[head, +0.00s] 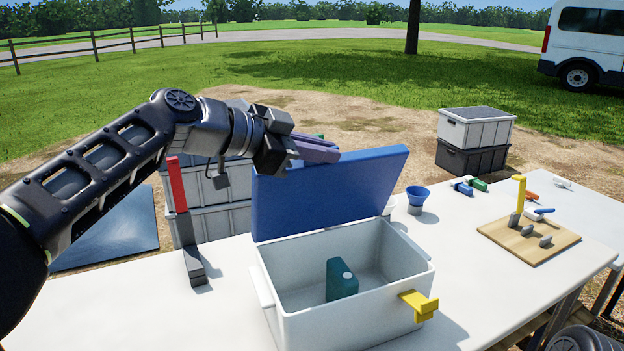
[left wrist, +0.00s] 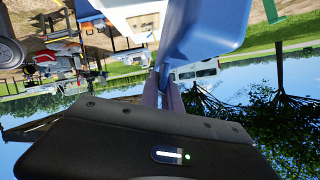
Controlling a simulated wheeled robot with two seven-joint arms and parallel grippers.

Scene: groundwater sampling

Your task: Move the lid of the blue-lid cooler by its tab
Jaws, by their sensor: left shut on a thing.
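The cooler (head: 350,320) is a white open box on the white table. Its blue lid (head: 330,190) stands raised, near upright, along the cooler's far edge. My left gripper (head: 325,150) is at the lid's upper edge, its purple-grey fingers shut. In the left wrist view the fingers (left wrist: 168,92) close on the lid's narrow blue tab (left wrist: 162,72), with the lid (left wrist: 205,30) just beyond. The tab is hidden in the head view. A teal block-shaped container (head: 341,280) sits inside the cooler. My right gripper does not show.
A yellow latch (head: 420,304) juts from the cooler's front right. A red-topped post (head: 178,190) on a grey base stands left of the cooler. A blue funnel-like cup (head: 417,196) and a wooden board (head: 528,240) with tools are to the right. Table space in front of the board is clear.

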